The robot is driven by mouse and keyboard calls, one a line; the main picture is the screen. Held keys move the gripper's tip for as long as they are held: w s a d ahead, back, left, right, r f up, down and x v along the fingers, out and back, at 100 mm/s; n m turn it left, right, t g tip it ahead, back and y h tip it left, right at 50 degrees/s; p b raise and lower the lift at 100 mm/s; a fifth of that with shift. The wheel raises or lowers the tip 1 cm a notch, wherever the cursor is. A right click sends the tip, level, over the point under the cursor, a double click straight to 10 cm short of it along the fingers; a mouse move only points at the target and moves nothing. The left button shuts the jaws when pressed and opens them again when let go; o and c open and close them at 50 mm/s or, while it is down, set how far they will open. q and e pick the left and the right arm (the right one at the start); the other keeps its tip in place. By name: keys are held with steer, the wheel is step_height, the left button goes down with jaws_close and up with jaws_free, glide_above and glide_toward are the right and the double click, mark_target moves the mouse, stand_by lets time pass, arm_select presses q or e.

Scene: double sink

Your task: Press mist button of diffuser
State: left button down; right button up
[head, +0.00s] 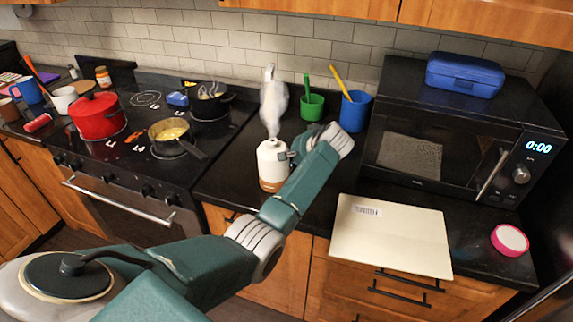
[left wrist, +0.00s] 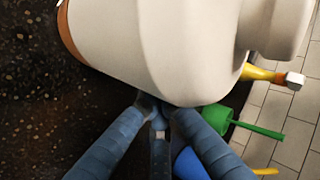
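The diffuser (head: 271,165) is a white bottle-like body with a brown base, standing on the black counter right of the stove. White mist (head: 273,105) rises from its top. In the left wrist view, the diffuser (left wrist: 150,45) fills the upper middle, close up. My left gripper (head: 287,156) is at the diffuser's right side in the head view. Its blue fingertips (left wrist: 161,108) are together, with nothing seen between them, at the edge of the white body. I cannot tell whether they touch it. No mist button can be made out. My right gripper is not in view.
A green cup (head: 312,106) and a blue cup (head: 355,112) with utensils stand behind the gripper. The microwave (head: 450,150), with a blue box (head: 464,75) on top, is at right. A cream board (head: 390,238) lies in front. The stove (head: 140,150) holds pots at left.

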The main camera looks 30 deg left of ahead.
arm_select(q)
steer(key=shift+f, duration=0.35)
stand_by(0.5)
steer(key=shift+r+p, duration=0.75)
steer(key=shift+r, duration=0.05)
step_height(320, 180, up, 6)
steer(key=p, duration=0.5)
steer(key=shift+p, duration=0.35)
